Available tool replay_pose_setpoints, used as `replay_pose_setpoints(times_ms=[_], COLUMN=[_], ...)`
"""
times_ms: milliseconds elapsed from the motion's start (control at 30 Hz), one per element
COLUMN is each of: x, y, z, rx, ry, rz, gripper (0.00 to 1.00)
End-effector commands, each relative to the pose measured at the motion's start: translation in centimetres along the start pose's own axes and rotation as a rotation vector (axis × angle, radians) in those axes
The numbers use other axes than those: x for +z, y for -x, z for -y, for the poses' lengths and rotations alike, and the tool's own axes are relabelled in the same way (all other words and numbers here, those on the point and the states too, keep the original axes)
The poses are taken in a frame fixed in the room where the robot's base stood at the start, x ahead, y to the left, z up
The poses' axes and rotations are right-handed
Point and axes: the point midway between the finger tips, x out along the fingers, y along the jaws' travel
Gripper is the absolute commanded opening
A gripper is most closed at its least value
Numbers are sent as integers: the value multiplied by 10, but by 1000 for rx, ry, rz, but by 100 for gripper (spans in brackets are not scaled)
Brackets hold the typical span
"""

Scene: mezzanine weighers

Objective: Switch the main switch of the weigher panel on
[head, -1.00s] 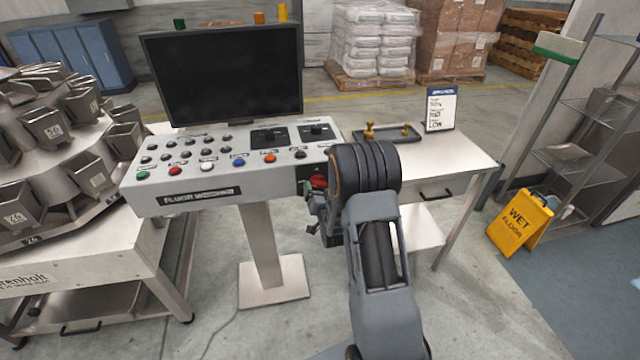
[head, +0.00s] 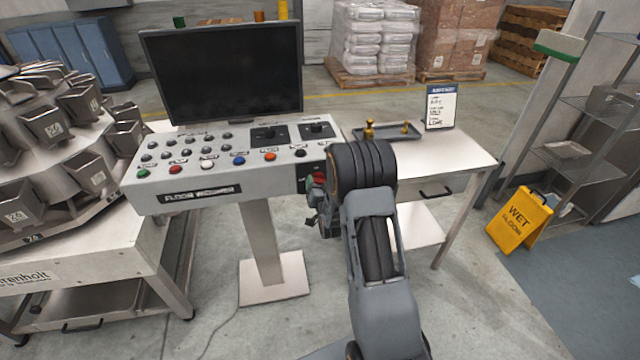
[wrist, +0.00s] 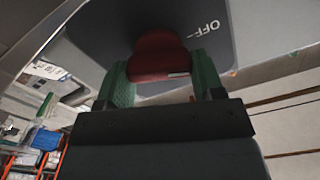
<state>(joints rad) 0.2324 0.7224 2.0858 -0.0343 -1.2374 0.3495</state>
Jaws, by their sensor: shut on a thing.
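The main switch is a red handle (wrist: 155,55) on a dark plate (wrist: 100,35) at the right end of the weigher panel's front face (head: 215,192). In the head view the red handle (head: 319,178) is partly hidden by my arm. My gripper (wrist: 162,82) is shut on the handle, with one green finger on each side of it. The word OFF (wrist: 207,28) shows on the plate, right of the handle in the wrist view. A small white mark sits on the handle's near edge. I cannot tell the switch's exact position.
The panel top carries several buttons and knobs, with a dark monitor (head: 222,75) behind. A side table (head: 440,158) with a tray (head: 388,134) and a sign card (head: 441,107) stands right. A yellow wet-floor sign (head: 520,220) is farther right. The weigher (head: 70,250) is left.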

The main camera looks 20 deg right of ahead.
Motion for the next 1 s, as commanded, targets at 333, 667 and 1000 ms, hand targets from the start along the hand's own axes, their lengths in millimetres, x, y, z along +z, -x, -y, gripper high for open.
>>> replay_pose_setpoints(times_ms=[333, 667, 1000], x=[1, 6, 6], y=[0, 0, 0], z=[0, -3, -5], rx=[-1, -2, -2], ry=[-19, -217, -541], rz=[-1, -5, -4], gripper=[38, 38, 38])
